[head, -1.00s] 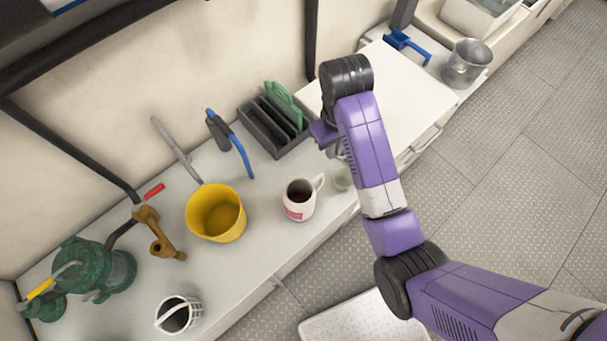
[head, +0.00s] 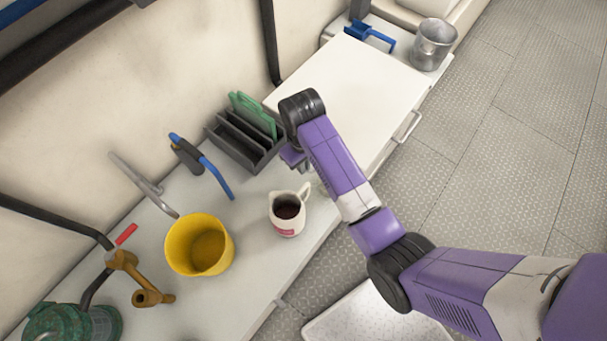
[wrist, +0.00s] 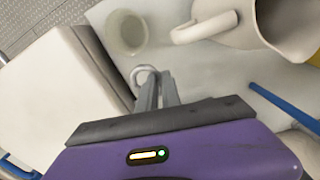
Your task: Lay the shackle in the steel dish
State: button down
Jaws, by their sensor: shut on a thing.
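The shackle (wrist: 144,71) shows in the wrist view as a pale grey curved bow at the fingertips. My gripper (wrist: 158,88) is shut on it, above the pale counter. In the head view the fingers and shackle are hidden behind my purple arm, near the dark divided holder and the mug. A round steel container (head: 433,43) stands at the far upper right in the head view. It looks deep like a pail, and I cannot tell whether it is the steel dish. No shallow steel dish is clearly visible.
A pale mug (head: 287,213), yellow bucket (head: 200,245) and dark divided holder (head: 243,143) stand on the counter. A small translucent cup (wrist: 127,33) is close to my fingers. A raised white box top (head: 350,90) lies beyond, mostly clear. A blue-handled tool (head: 200,165) lies left.

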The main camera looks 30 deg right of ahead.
aim_at(304, 180)
jog(key=shift+f, duration=3.45)
jog(key=c, duration=1.5)
grip_release()
jog(key=shift+f, duration=0.1)
jog(key=shift+c, duration=0.2)
